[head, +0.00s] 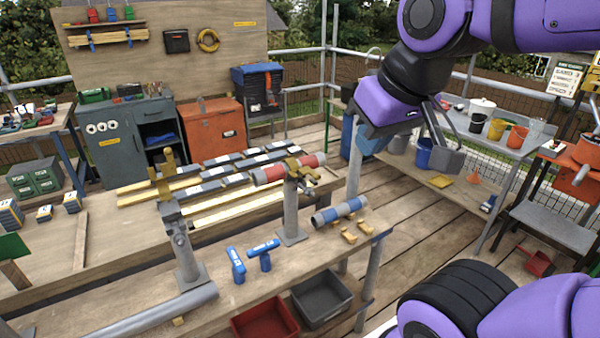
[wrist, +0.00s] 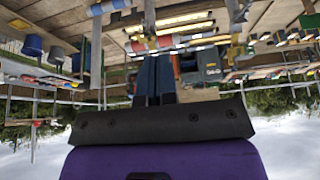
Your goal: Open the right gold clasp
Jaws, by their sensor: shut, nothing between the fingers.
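The right gold clasp (head: 293,166) sits atop a grey post (head: 291,210) on the near bench, across a red and grey tube (head: 268,175). It looks closed over the tube. The left gold clasp (head: 163,182) stands on another grey post, its gold parts pointing up, with no tube in it. My gripper (head: 445,158) is raised in the air to the right of the right clasp, well apart from it. In the wrist view, which is upside down, its fingers (wrist: 154,62) are together and empty. The clasp is small and unclear there.
A shelf of pots (head: 495,130) stands at right.

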